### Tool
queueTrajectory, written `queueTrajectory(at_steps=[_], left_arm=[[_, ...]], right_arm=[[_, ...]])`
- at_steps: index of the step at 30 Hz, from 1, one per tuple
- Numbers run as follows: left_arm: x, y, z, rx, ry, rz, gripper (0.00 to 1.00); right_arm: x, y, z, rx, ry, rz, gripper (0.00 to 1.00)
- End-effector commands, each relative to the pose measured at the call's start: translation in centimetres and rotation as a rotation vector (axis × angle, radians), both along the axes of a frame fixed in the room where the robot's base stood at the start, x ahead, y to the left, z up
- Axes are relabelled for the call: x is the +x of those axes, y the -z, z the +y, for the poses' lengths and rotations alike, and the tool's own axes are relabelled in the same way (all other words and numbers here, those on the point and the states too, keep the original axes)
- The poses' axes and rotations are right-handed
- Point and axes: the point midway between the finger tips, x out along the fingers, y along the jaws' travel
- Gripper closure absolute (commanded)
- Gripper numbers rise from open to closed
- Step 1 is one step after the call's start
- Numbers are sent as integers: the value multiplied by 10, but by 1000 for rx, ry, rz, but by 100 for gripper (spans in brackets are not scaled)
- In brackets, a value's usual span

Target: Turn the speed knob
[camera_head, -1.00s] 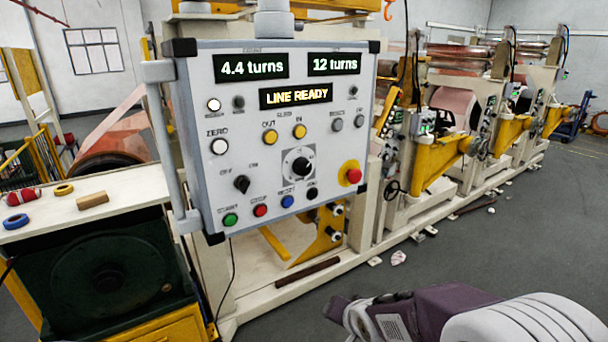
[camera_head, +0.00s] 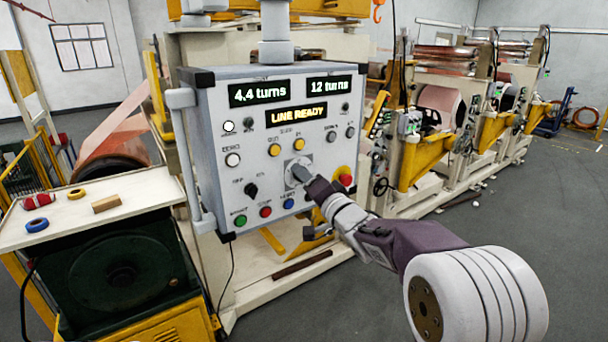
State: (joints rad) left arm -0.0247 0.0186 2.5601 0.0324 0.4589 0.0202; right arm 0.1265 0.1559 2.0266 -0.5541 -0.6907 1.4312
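The control panel (camera_head: 213,110) is a light grey box with displays reading "4.4 turns", "12 turns" and "LINE READY". The speed knob's square dial plate (camera_head: 289,177) sits right of the panel's lower middle. My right gripper (camera_head: 304,176) reaches in from the lower right, its tip in front of the dial. It hides most of the black knob. I cannot tell whether the fingers touch or grasp the knob, or how far apart they are. My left gripper is not in view.
A red emergency button (camera_head: 346,180) is close right of my gripper. A black selector (camera_head: 251,190) and a row of coloured buttons lie left and below. A grey handle (camera_head: 189,160) runs along the panel's left side. A bench (camera_head: 133,205) stands at left.

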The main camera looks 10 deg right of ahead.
Motion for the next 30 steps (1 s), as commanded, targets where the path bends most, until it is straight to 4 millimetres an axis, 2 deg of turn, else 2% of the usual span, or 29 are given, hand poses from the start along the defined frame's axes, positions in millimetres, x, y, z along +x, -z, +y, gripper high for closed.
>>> queueTrajectory(at_steps=[4, 11, 14, 15, 18, 25, 30], left_arm=[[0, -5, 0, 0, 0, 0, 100], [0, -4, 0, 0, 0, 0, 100], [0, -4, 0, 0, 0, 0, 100], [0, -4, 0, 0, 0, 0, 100], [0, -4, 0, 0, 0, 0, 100], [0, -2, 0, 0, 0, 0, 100], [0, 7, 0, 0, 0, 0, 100]], right_arm=[[12, 0, 3, 1, 0, 2, 42], [13, 1, 3, 0, 1, 1, 42], [13, 1, 3, 0, 1, 1, 67], [13, 1, 3, 0, 1, 1, 78], [13, 1, 3, 0, -1, 1, 100], [13, 2, 3, -15, 0, -5, 100], [13, 4, 3, -74, 1, -26, 100]])
